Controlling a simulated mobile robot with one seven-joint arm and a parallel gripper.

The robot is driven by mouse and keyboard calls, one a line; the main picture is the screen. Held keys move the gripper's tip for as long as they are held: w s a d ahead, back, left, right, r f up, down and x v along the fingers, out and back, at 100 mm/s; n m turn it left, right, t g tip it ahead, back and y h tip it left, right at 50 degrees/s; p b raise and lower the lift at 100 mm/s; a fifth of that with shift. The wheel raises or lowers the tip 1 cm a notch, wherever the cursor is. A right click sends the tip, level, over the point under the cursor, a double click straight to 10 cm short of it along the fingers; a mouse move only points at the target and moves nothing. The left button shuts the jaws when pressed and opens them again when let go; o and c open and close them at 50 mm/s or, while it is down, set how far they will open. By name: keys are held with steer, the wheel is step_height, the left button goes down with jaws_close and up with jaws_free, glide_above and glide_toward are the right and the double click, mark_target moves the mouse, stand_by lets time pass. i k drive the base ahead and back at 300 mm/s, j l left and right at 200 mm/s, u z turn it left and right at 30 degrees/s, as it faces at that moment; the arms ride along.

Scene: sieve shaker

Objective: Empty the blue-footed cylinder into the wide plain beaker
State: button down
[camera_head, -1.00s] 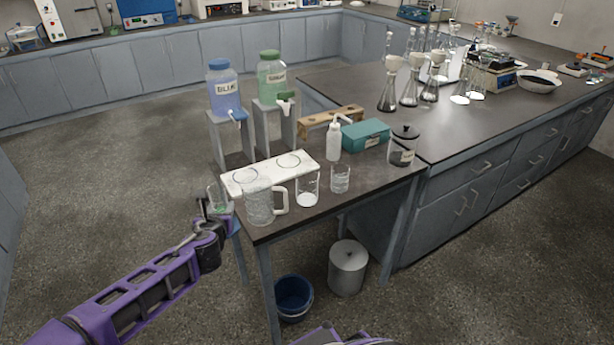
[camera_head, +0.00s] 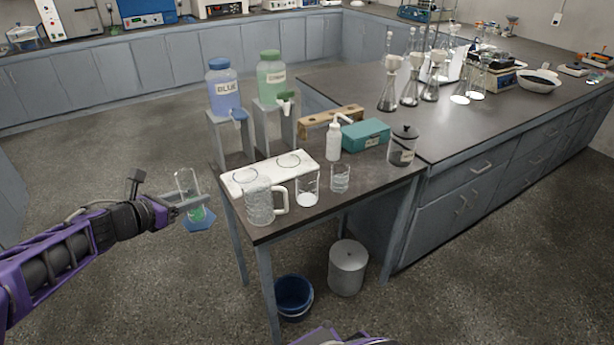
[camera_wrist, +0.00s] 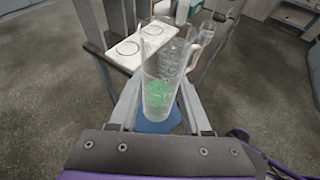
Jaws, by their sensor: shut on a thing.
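My gripper (camera_head: 188,203) is shut on the blue-footed cylinder (camera_head: 187,185), a clear glass tube with green liquid low inside and a blue foot (camera_head: 199,219). The cylinder is upright, in the air left of the small table. The wrist view shows the cylinder (camera_wrist: 158,65) between my fingers. On the table's front part stand a handled glass jug (camera_head: 259,203), a beaker with white contents at the bottom (camera_head: 307,189) and a clear glass (camera_head: 340,178). I cannot tell for sure which is the wide plain beaker.
A white board with two ring marks (camera_head: 240,182) lies behind the jug. Blue (camera_head: 224,90) and green (camera_head: 272,80) dispensers stand on grey stands. A wash bottle (camera_head: 334,140), teal box (camera_head: 366,134) and lidded jar (camera_head: 403,147) stand farther right. A blue bucket (camera_head: 294,296) is on the floor.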

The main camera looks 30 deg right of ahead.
mark_target(306, 179)
steer(key=i+l, duration=0.1)
steer(key=l, duration=0.25)
steer(key=i+l, duration=0.15)
steer(key=l, duration=0.15)
steer(key=i+l, duration=0.1)
steer(key=l, duration=0.25)
steer(key=i+l, duration=0.15)
steer(key=l, duration=0.15)
